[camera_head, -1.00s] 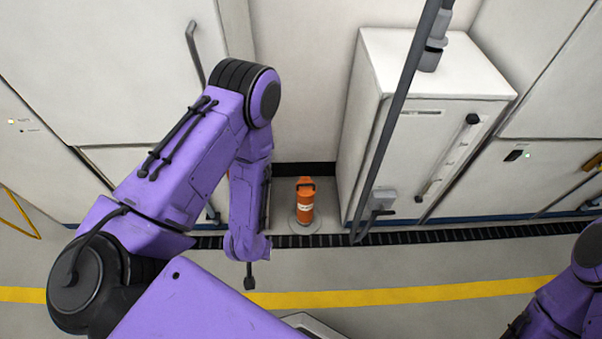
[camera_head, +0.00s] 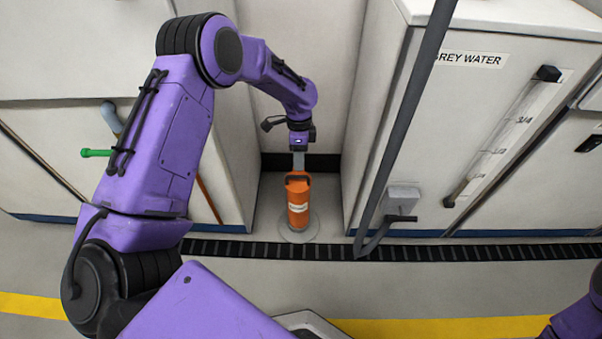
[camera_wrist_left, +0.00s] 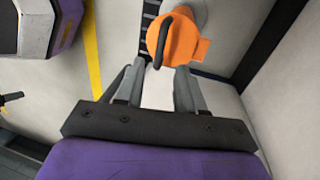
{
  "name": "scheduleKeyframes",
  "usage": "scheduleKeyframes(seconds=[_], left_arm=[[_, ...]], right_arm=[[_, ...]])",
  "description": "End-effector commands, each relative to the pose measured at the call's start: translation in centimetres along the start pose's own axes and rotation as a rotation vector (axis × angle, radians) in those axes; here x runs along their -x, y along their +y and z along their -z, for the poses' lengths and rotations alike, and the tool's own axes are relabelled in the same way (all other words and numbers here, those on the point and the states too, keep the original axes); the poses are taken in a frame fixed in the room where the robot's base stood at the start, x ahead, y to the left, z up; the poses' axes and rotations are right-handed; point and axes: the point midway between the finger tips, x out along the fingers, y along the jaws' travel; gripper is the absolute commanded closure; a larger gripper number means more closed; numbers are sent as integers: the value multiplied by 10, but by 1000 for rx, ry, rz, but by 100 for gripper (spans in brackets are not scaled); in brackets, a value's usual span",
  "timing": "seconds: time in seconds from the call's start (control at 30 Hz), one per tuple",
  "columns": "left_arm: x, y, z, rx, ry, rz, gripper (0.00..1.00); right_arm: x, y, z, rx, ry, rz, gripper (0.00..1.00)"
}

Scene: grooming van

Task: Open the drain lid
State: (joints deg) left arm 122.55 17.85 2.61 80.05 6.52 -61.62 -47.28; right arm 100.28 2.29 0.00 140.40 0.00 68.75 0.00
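A round grey plate (camera_head: 300,238) lies flat on the floor in the recess between the cabinets; it looks like the drain lid. An orange canister (camera_head: 298,205) with a white label and a handle on top stands upright on it and hides most of it. My left gripper (camera_head: 298,162) points down just above the canister. In the left wrist view the gripper (camera_wrist_left: 158,70) is open, its two grey fingers apart with nothing between them. The canister's orange top (camera_wrist_left: 180,42) and dark handle lie just beyond the fingertips. Contact cannot be told. My right gripper is out of view.
A white grey-water cabinet (camera_head: 440,110) stands right of the recess. A slanted dark pole (camera_head: 405,120) crosses in front of it. A black floor grate (camera_head: 400,253) runs before the cabinets. A green-tipped handle (camera_head: 97,153) is at left. The floor in front is clear.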

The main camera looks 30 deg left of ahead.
Motion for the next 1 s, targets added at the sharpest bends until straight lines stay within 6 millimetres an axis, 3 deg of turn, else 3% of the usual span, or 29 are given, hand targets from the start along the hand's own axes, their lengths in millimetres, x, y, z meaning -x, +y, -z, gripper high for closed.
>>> scheduleKeyframes(seconds=[0.03, 0.2, 0.57, 0.67, 0.7, 1.0], left_arm=[[-17, 0, 0, 0, -3, -3, 62], [-42, 0, 1, -2, -2, -1, 62], [-48, 0, 2, -3, -1, 0, 62], [-48, 0, 2, -3, -1, 0, 95], [-48, 0, 2, -3, -1, 0, 100], [-48, 0, 3, -3, -2, 0, 100]], right_arm=[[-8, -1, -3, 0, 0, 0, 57], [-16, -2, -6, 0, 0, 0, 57], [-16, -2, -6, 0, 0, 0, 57], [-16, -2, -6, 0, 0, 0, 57], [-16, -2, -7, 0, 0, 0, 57], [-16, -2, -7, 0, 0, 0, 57]])
